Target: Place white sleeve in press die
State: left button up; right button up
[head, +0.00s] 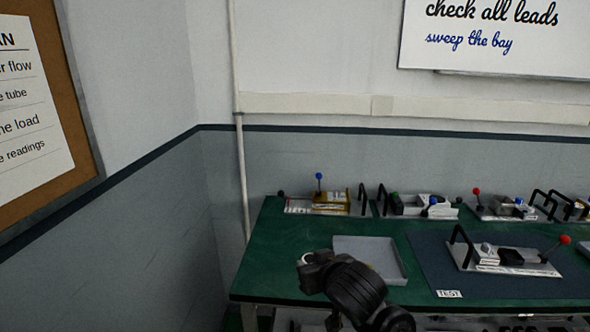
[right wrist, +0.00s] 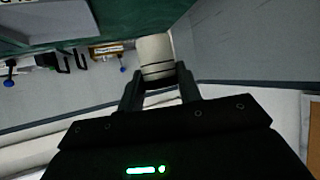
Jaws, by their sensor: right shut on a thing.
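The white sleeve (right wrist: 155,52) is a short white cylinder with dark rings near its lower end, held between the fingertips of my right gripper (right wrist: 160,82) in the right wrist view. In the head view my right gripper (head: 304,263) is over the left front part of the green bench, and only a small pale bit of the sleeve shows at its tip. A fixture with a red ball lever and a black block (head: 510,257) stands on the dark blue mat at the right. I cannot tell for sure which part is the press die. My left gripper is out of view.
A grey open tray (head: 398,262) lies on the green bench (head: 290,238), just right of my gripper. The dark blue mat (head: 450,275) carries a small "TEST" label. Several other lever fixtures (head: 330,202) line the back edge. Walls close in at the left and back.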

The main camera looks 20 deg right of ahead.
aim_at(508, 257)
jog(key=z, duration=0.8)
jog(key=i, duration=0.85)
jog(key=z, duration=0.6)
